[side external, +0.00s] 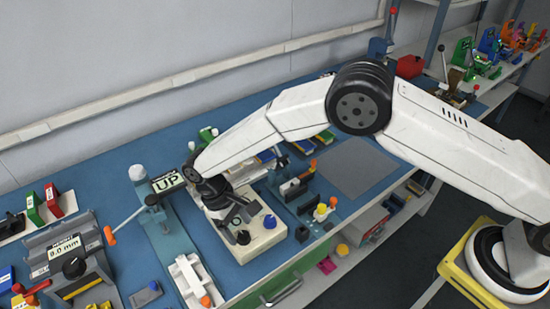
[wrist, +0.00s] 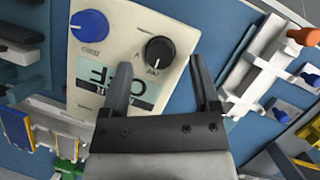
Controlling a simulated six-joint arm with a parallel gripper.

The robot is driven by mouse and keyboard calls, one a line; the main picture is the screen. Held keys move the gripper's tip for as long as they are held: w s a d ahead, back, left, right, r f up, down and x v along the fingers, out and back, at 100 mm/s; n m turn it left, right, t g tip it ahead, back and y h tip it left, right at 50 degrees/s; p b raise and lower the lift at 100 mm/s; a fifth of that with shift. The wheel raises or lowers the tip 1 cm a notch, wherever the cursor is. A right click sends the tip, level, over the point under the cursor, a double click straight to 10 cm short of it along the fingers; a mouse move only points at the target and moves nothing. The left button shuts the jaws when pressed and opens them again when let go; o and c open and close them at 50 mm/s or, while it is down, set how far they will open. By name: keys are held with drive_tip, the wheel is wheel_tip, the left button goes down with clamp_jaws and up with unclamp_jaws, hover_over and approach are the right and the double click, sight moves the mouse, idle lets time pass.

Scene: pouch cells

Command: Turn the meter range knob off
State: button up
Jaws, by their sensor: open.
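The cream meter (side external: 262,240) stands on the blue bench below my gripper, and its face (wrist: 120,30) fills the middle of the wrist view. A black knob (wrist: 159,51) with a small white mark has letters around it, one like an A. A larger blue knob (wrist: 89,25) sits to its left; its label is too small to read. The display (wrist: 150,92) has large upside-down letters that look like part of OFF, partly hidden by a finger. My gripper (wrist: 160,65) is open and empty, its fingertips either side of the black knob, apart from it.
In the side view, a press with an UP sign (side external: 168,182) stands left of the meter. A white fixture with an orange knob (side external: 190,280) is in front of it. Blocks with yellow and orange parts (side external: 321,212) stand to the right. A bare grey mat (side external: 355,165) lies farther right.

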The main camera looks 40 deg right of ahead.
drive_tip(key=v, duration=0.6)
idle(0.3)
drive_tip(key=s+d+r+m+t+y, duration=0.15)
drive_tip(key=d+r, duration=0.25)
drive_tip(key=d, duration=0.4)
drive_tip(key=s+d+r+m+t+y, duration=0.1)
drive_tip(key=d+r+m+t, duration=0.15)
drive_tip(key=d, duration=0.65)
drive_tip(key=s+d+r+m+t, duration=0.1)
drive_tip(key=s+d+r+t, duration=0.1)
drive_tip(key=s+d, duration=0.9)
drive_tip(key=shift+s+d+m+t, duration=0.15)
drive_tip(key=shift+s+m+t, duration=0.15)
drive_tip(key=shift+s, duration=0.95)
